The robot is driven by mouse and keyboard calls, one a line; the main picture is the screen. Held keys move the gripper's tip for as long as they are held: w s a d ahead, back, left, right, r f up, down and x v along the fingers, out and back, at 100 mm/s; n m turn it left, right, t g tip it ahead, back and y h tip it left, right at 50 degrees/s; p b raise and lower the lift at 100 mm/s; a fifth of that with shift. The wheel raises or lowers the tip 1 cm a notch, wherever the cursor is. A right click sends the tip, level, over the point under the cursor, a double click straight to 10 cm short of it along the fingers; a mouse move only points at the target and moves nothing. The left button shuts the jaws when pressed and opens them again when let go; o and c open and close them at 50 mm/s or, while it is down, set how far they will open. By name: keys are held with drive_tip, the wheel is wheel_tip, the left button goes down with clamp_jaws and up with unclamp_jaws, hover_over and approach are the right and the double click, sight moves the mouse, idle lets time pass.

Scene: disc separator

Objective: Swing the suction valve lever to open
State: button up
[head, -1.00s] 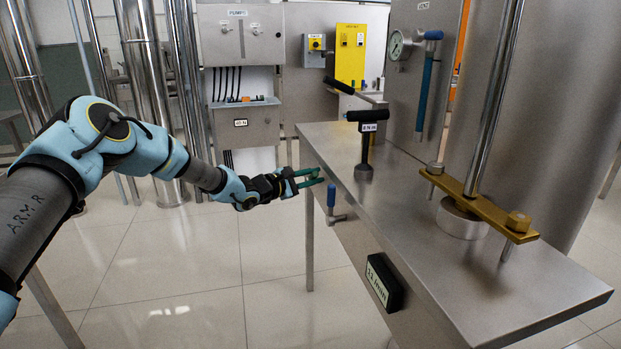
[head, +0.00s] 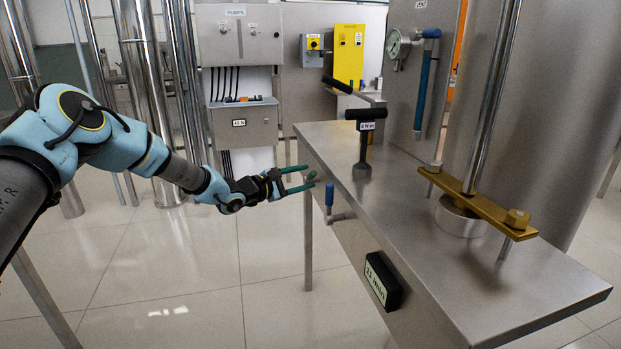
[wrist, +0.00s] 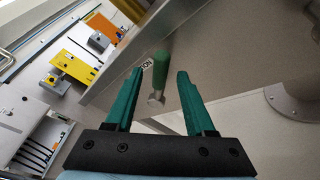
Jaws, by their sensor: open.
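A lever with a blue grip (head: 329,195) and a grey metal arm sits on the side of the steel bench, its grip upright. My gripper (head: 312,177) is open and empty at its left, close to the bench edge. In the wrist view a lever with a green grip (wrist: 161,68) and a metal end lies ahead between the open green fingers of my gripper (wrist: 158,85). No contact shows. I cannot tell whether the blue and green grips are one lever, or which is the suction valve's.
The steel bench (head: 420,235) carries a black T-handle (head: 365,125) and a brass crossbar (head: 475,200). A black display box (head: 383,282) sticks out from its side. A pressure gauge (head: 393,46) stands behind. The floor left of the bench is clear.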

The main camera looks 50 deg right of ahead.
drive_tip(key=v, duration=0.7)
drive_tip(key=shift+a+b, duration=0.3)
drive_tip(key=shift+b, duration=0.05)
